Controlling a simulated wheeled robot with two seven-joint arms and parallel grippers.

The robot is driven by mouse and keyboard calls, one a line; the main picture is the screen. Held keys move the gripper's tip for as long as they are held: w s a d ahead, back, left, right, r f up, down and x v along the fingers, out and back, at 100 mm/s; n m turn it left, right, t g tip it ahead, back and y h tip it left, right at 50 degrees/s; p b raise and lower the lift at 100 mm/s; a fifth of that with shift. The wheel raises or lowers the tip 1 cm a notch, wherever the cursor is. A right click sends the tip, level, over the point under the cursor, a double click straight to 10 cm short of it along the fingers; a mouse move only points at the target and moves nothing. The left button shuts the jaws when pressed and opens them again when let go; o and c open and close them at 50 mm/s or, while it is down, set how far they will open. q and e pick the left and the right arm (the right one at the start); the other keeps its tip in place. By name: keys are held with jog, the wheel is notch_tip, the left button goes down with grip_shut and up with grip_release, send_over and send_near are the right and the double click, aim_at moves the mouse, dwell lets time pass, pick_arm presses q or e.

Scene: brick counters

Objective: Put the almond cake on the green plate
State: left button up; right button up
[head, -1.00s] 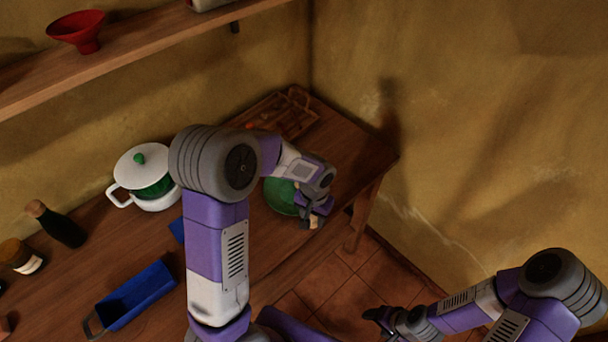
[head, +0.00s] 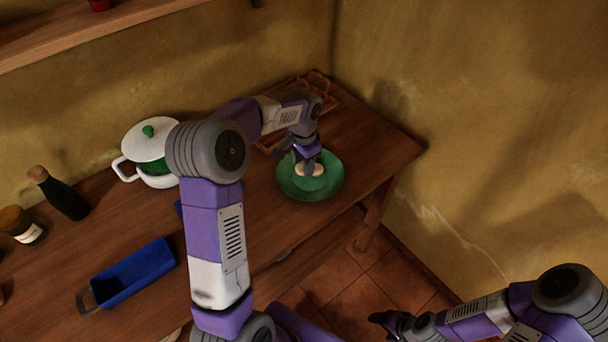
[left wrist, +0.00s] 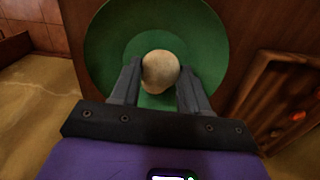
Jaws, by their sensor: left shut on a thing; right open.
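The green plate (head: 325,187) lies on the wooden counter near its right end. My left gripper (head: 308,168) is over the plate and shut on the almond cake (head: 304,171), a small pale round thing. In the left wrist view the cake (left wrist: 160,70) sits between the two fingers (left wrist: 158,85), with the green plate (left wrist: 105,45) behind it. I cannot tell whether the cake touches the plate. My right gripper (head: 388,322) is open and empty, away from the counter at the lower right.
A wooden tray (head: 325,88) stands behind the plate against the wall. A white pot (head: 150,155), a dark bottle (head: 62,195), a jar (head: 22,228) and a blue tray (head: 135,272) are on the left part of the counter. A shelf (head: 90,30) runs above.

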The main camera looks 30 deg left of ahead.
aim_at(303, 180)
pick_arm(q)
jog(key=shift+f+b, duration=0.5)
jog(key=shift+f, duration=1.75)
jog(key=shift+f, duration=0.15)
jog(key=o, duration=1)
jog(key=shift+o, duration=0.2)
notch_tip(303, 180, up, 12)
jog(key=p, duration=0.3)
jog(key=shift+r, duration=0.2)
